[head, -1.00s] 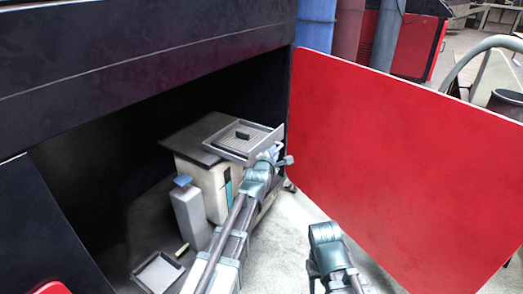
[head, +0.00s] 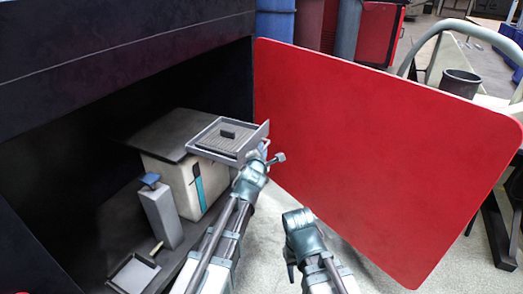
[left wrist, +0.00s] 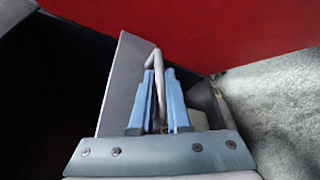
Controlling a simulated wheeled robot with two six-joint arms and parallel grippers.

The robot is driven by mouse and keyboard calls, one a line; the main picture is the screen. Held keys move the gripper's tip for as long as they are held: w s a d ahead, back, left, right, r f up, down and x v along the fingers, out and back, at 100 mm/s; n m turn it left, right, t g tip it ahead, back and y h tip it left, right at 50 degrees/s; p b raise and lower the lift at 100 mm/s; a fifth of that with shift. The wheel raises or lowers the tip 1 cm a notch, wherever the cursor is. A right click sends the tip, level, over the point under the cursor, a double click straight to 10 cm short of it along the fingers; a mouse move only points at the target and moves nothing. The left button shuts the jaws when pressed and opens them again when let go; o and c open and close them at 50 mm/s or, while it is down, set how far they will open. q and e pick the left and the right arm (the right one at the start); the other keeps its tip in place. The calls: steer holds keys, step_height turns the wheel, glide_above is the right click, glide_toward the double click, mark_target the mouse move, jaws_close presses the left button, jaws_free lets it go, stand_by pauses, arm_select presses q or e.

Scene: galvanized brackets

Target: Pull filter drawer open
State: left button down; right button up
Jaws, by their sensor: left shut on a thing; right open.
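The grey filter drawer (head: 256,141) sticks out of the top of a cream-sided unit (head: 176,178) inside the dark cabinet. Its inside shows a ribbed grey filter panel with a small dark block on it. My left gripper (head: 264,160) is at the drawer's front face. In the left wrist view, the blue fingers of my left gripper (left wrist: 157,92) are shut on the grey bar handle (left wrist: 154,62), beside the drawer's front panel (left wrist: 124,82). My right gripper (head: 299,221) is open and empty, lower and to the right, apart from the drawer.
A large red door panel (head: 380,140) stands swung open just right of the drawer. A grey post with a blue top (head: 159,214) and a small tray with a brush-like tool (head: 135,272) stand on the cabinet floor. Pale floor lies between the grippers.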

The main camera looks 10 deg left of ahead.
arm_select(q)
steer(key=c, duration=1.2)
jaws_free()
steer(key=shift+o, duration=0.2)
steer(key=shift+s, duration=0.1)
steer(key=p+v, duration=0.2)
steer(key=v, duration=1)
steer(key=shift+p, duration=0.3)
steer(key=shift+f, duration=0.1)
